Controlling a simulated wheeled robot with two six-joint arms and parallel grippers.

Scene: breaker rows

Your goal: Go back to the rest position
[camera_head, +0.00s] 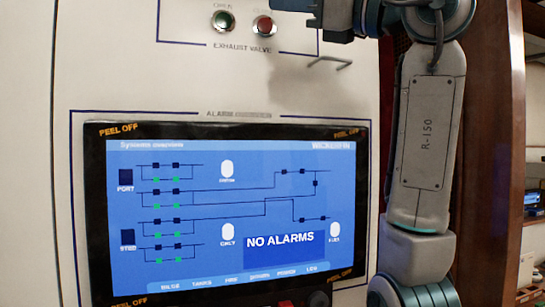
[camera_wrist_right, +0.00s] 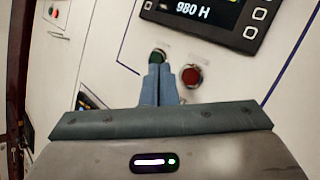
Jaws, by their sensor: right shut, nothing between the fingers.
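My right gripper (camera_head: 305,22) is at the top of the head view, in front of the panel and right of a red button (camera_head: 263,26). Its arm comes in from the right. In the right wrist view its two bluish fingers (camera_wrist_right: 160,70) are together with nothing between them. Their tips appear just below a green button (camera_wrist_right: 157,56) and left of a red button (camera_wrist_right: 191,76). Whether they touch the panel I cannot tell. My left gripper is not in view.
The pale panel (camera_head: 75,60) carries a large screen (camera_head: 225,215) reading "NO ALARMS". A green button (camera_head: 223,20) sits above the "EXHAUST VALVE" label. A small wire-like handle (camera_head: 330,61) is below my right gripper. A brown post (camera_head: 490,150) stands at the right.

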